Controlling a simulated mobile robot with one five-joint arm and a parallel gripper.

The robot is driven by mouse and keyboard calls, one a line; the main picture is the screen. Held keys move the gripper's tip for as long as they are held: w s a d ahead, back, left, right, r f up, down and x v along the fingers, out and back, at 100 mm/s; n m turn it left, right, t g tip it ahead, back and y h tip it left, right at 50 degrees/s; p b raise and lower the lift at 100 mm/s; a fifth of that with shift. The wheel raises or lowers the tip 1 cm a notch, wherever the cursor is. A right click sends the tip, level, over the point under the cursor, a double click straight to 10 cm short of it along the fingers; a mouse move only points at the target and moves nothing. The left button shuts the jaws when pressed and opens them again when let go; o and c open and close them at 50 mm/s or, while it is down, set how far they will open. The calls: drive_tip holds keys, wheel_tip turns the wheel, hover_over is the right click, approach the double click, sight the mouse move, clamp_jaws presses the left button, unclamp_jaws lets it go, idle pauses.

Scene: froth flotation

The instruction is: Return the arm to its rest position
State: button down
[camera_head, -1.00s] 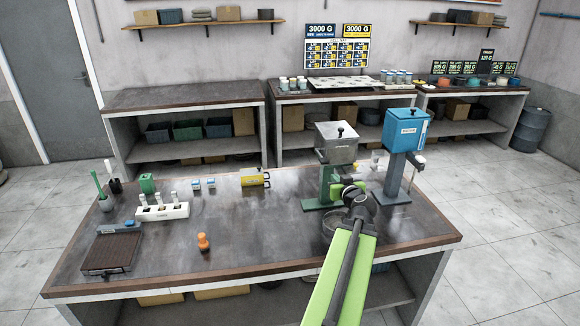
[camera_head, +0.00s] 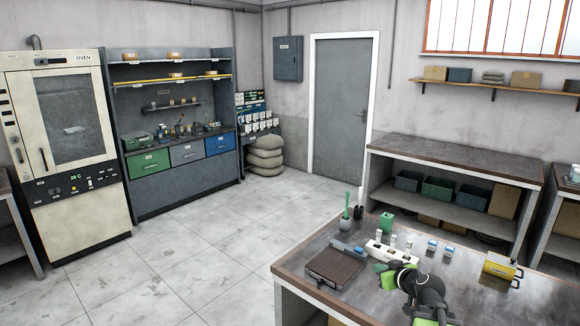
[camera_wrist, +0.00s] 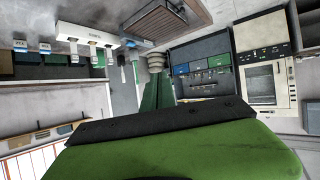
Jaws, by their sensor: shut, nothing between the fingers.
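My gripper (camera_head: 386,278) is at the lower right of the head view, above the workbench (camera_head: 290,262) and partly hidden behind my own dark wrist joint. It is shut and holds nothing. My folded arm rises from the bottom edge of the head view. The wrist view is tilted and nearly upside down, with a broad green part of my own arm filling its bottom. The wrist camera faces the oven (camera_wrist: 262,80) side of the room.
The oven (camera_head: 68,150) and a grey workstation (camera_head: 185,190) stand at the left. Open floor (camera_head: 190,270) lies between.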

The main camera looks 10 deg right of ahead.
drive_tip(key=s+a+f+n+g+y+b, duration=0.1)
drive_tip(key=s+a+f+g, duration=0.2)
drive_tip(key=a, duration=0.6)
drive_tip(key=s+a+f+n+g, duration=0.15)
drive_tip(key=a+f, duration=0.35)
drive_tip(key=a, duration=0.5)
drive_tip(key=s+a+f+n+g+y+b, duration=0.1)
drive_tip(key=a+f+g, duration=0.25)
drive_tip(key=a, duration=0.55)
drive_tip(key=s+d+f+m+g+h, duration=0.3)
drive_tip(key=s+d+m+g, duration=0.1)
drive_tip(key=s, duration=0.5)
drive_tip(key=shift+s+d+f+m+g+h, duration=0.35)
drive_tip(key=shift+d+m, duration=0.3)
drive_tip(key=shift+m, duration=0.3)
drive_tip(key=shift+r, duration=0.1)
